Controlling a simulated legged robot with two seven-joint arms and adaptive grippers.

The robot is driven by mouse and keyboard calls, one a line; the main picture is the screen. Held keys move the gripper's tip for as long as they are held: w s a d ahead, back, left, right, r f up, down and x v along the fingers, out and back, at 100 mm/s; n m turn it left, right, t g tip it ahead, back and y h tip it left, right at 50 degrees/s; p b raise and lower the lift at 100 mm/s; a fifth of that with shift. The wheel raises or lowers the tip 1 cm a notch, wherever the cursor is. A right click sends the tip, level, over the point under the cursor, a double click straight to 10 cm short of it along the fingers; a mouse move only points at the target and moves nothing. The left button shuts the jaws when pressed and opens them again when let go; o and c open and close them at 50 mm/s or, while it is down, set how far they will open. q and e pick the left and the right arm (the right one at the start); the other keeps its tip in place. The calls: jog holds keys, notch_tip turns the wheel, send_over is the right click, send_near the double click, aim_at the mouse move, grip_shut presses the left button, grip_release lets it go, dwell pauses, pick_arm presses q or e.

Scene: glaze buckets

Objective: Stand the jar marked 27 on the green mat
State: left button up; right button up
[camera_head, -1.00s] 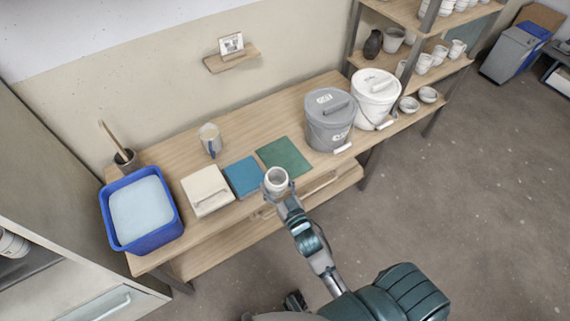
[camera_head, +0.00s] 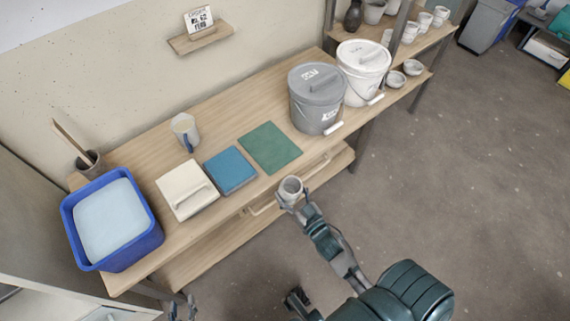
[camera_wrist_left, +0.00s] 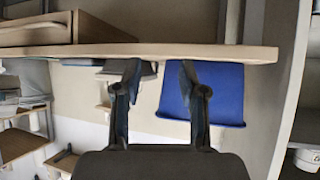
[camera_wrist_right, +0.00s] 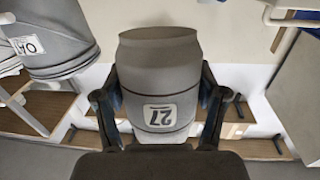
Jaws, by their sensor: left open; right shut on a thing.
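The jar marked 27 (camera_wrist_right: 158,85) is grey, with its number label showing upside down in the right wrist view. My right gripper (camera_head: 291,201) is shut around the jar, which also shows in the head view (camera_head: 290,187) with its open mouth up. It is held off the table, in front of its front edge. The green mat (camera_head: 270,147) lies flat and bare on the table, up and left of the jar. My left gripper (camera_wrist_left: 158,75) is open and empty; in the head view it shows at the bottom left (camera_head: 182,305), below the table's front edge.
A blue tile (camera_head: 230,170) and a cream tile with a handle (camera_head: 187,190) lie left of the mat. A grey lidded bucket (camera_head: 316,100) and a white one (camera_head: 362,72) stand right of it. A blue tub (camera_head: 152,242) and a mug (camera_head: 185,130) stand left.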

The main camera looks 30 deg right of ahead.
jog(key=w+d+b, duration=0.1)
jog(key=w+d, duration=0.1)
jog(key=w, duration=0.2)
jog(key=w+d+f+b, duration=0.1)
jog(key=w+d, duration=0.2)
jog(key=w, duration=0.1)
jog(key=w+d, duration=0.2)
jog(key=w, duration=0.2)
jog(key=shift+d+f+b, duration=0.25)
jog(key=shift+d+b, duration=0.05)
jog(key=shift+b, duration=0.1)
jog(key=shift+w+d, duration=0.1)
jog(key=shift+w, duration=0.1)
jog(key=f, duration=0.1)
jog(key=w+f+b, duration=0.1)
jog(key=f+b, duration=0.1)
jog(key=shift+w+d, duration=0.15)
jog(key=shift+d, duration=0.2)
jog(key=shift+p, duration=0.35)
pick_arm(q)
jog(key=w+d+r+t+h, duration=0.2)
jog(key=w+r+t, duration=0.2)
jog(key=r+t, duration=0.4)
jog(key=shift+w+d+r, duration=0.15)
jog(key=shift+d+r, duration=0.15)
jog(key=shift+r, duration=0.5)
